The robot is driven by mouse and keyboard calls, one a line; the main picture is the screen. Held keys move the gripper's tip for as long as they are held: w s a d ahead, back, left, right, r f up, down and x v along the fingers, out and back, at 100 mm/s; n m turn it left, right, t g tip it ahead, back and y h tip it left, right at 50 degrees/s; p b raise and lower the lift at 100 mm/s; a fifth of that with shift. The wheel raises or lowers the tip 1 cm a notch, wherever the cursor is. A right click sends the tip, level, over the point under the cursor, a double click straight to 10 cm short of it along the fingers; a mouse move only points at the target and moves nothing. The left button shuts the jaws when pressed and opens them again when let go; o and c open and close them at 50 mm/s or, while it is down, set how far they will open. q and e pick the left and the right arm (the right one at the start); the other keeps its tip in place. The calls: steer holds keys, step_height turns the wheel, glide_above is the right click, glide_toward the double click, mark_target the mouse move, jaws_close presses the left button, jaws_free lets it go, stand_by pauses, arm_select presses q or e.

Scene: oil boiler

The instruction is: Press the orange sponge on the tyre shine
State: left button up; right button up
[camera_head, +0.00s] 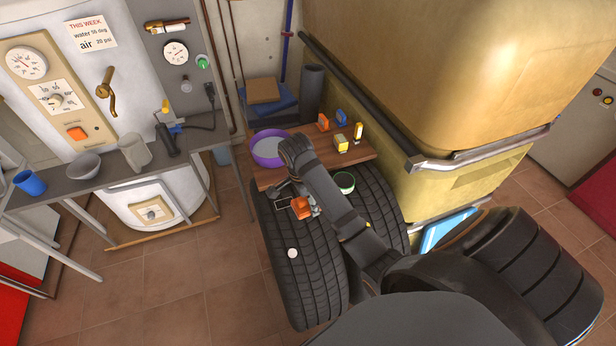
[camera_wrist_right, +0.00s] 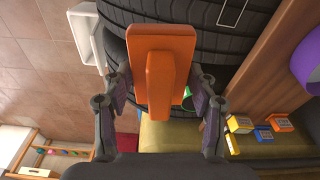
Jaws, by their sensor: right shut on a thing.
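My right gripper (camera_head: 300,203) is shut on the orange sponge (camera_head: 301,210) and holds it over the upright tyres, near the edge of the wooden shelf. In the right wrist view, the gripper (camera_wrist_right: 161,82) has a finger on each side of the sponge (camera_wrist_right: 158,40), which looks like a flat orange block with a raised grip. A green-rimmed round tin (camera_head: 344,182), which looks like the tyre shine, is right of the gripper, apart from the sponge. In the wrist view, only a green sliver of it (camera_wrist_right: 187,99) shows beside the sponge. My left gripper is not in view.
A purple bowl (camera_head: 268,151) and several small coloured boxes (camera_head: 341,143) stand on the wooden shelf (camera_head: 363,153). The yellow tank (camera_head: 440,70) rises behind. A grey bench (camera_head: 60,190) is at left; the tiled floor between is clear.

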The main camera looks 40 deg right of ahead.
steer(key=c, duration=0.3)
steer(key=shift+w+d+f, duration=0.15)
steer(key=shift+d, duration=0.05)
steer(key=w+d+f+n+t+b, duration=0.1)
steer(key=w+d+f+n, duration=0.1)
steer(key=d+n, duration=0.3)
steer(key=w+d+f+n+b, duration=0.1)
steer(key=w+d+n, duration=0.2)
steer(key=d+n, duration=0.2)
steer(key=n+t+y+b, duration=0.1)
steer(key=n+y, duration=0.1)
steer(key=n, duration=0.6)
glide_above(343, 180)
steer(key=shift+h, duration=0.3)
step_height(343, 180, down, 5)
steer(key=b, duration=0.7)
steer(key=shift+s+d+f, duration=0.1)
steer(key=shift+s+f, duration=0.05)
steer(key=shift+f, duration=0.05)
steer(key=shift+r, duration=0.1)
steer(key=shift+f, duration=0.5)
steer(key=shift+s+f+p, duration=0.1)
steer(key=shift+p, duration=0.2)
stand_by(0.9)
